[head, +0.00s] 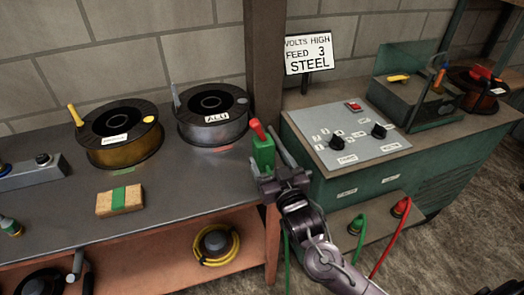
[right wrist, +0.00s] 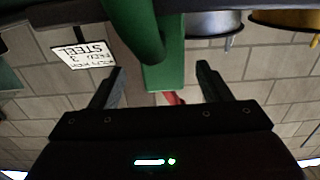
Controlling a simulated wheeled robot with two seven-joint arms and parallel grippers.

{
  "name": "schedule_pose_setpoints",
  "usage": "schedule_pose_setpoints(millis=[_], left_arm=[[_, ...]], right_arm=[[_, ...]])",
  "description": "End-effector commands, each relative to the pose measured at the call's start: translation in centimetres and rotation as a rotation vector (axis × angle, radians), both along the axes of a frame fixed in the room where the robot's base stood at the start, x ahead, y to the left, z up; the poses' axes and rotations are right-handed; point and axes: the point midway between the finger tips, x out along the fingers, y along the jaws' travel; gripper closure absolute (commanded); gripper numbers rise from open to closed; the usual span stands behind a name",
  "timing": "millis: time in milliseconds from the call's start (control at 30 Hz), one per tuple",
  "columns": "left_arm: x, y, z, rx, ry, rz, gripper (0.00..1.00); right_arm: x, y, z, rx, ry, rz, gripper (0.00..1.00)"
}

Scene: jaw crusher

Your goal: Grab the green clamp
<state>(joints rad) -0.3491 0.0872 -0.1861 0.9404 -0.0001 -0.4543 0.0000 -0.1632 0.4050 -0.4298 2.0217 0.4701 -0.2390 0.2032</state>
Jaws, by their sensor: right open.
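The green clamp (head: 263,155) is a green block with a red tip, at the right end of the grey bench in the head view. In the right wrist view the clamp (right wrist: 162,45) is a green body reaching down between the fingers, with a red part below it. My right gripper (head: 270,163) is open at the clamp, with a finger on either side. Its fingers also show in the right wrist view (right wrist: 160,78), apart from the green body. I cannot tell whether either finger touches it. My left gripper is not in view.
A brown spool (head: 122,137) and a grey spool (head: 212,118) stand at the back of the bench (head: 190,180). A tan block with a green band (head: 119,200) lies in front. A green machine (head: 375,185) with a control panel (head: 345,135) and a sign (head: 309,54) is at right.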

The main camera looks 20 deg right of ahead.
Motion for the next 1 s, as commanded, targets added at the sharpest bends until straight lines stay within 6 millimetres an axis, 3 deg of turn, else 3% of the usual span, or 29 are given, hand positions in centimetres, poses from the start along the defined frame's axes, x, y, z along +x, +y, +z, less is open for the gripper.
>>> schedule_pose_setpoints(millis=[300,633,1000], left_arm=[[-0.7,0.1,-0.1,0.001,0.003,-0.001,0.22],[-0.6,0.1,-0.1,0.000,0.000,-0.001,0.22],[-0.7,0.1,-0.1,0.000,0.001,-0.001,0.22]], right_arm=[[4.4,0.5,0.2,-0.001,0.000,-0.001,0.29],[5.2,0.5,0.1,0.001,0.002,0.000,0.29],[5.2,0.5,0.1,0.000,0.002,-0.001,0.76]])
